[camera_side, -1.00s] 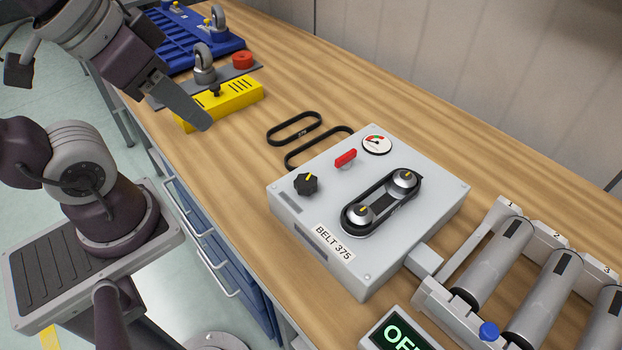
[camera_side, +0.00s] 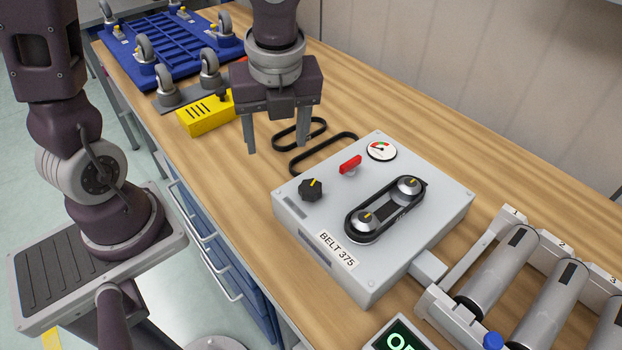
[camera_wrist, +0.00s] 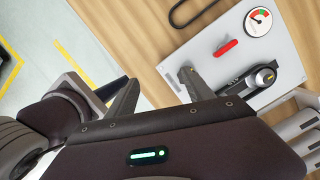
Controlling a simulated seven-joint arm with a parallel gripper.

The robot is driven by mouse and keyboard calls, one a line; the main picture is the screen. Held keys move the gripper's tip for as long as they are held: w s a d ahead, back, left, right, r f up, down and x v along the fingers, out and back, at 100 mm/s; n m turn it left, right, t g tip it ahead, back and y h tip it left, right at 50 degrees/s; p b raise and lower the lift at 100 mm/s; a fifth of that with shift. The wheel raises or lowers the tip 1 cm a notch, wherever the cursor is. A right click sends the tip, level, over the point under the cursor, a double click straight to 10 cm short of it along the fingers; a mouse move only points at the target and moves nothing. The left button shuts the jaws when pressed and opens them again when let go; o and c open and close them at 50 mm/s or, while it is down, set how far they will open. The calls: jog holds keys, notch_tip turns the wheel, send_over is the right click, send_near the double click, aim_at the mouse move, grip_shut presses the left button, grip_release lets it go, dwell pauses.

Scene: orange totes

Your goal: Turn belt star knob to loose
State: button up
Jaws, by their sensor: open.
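The black star knob (camera_side: 311,190) with a yellow pointer line sits on the left part of the grey BELT 375 box (camera_side: 340,265). A black belt (camera_side: 384,210) loops around two silver pulleys on the same box top. A red handle (camera_side: 350,164) and a round gauge (camera_side: 381,150) sit behind them. My gripper (camera_side: 276,148) points down with its fingers apart and empty, above and to the left of the box, clear of the knob. In the wrist view my gripper (camera_wrist: 162,88) shows both fingers spread, with the red handle (camera_wrist: 226,47) and gauge (camera_wrist: 258,22) beyond; the knob is not clearly seen there.
Two loose black belts (camera_side: 291,163) lie on the wooden bench behind the box. A yellow block (camera_side: 205,116) and a blue rack (camera_side: 165,55) with casters stand at the back left. A roller unit (camera_side: 500,262) and an OFF-style display (camera_side: 398,338) stand at the right front.

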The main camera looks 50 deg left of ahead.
aim_at(311, 187)
jog(key=w+d+f+m, duration=0.1)
jog(key=m, duration=0.1)
jog(key=w+d+m+h, duration=0.1)
jog(key=m, duration=0.2)
jog(key=w+d+f+m+h, duration=0.1)
jog(key=m, duration=0.2)
jog(key=shift+w+d+f+g, duration=0.35)
jog(key=shift+g, duration=0.05)
jog(key=shift+d+f, duration=0.1)
jog(key=shift+f, duration=0.3)
notch_tip(311, 187, down, 6)
jog(key=shift+f, duration=0.15)
grip_shut()
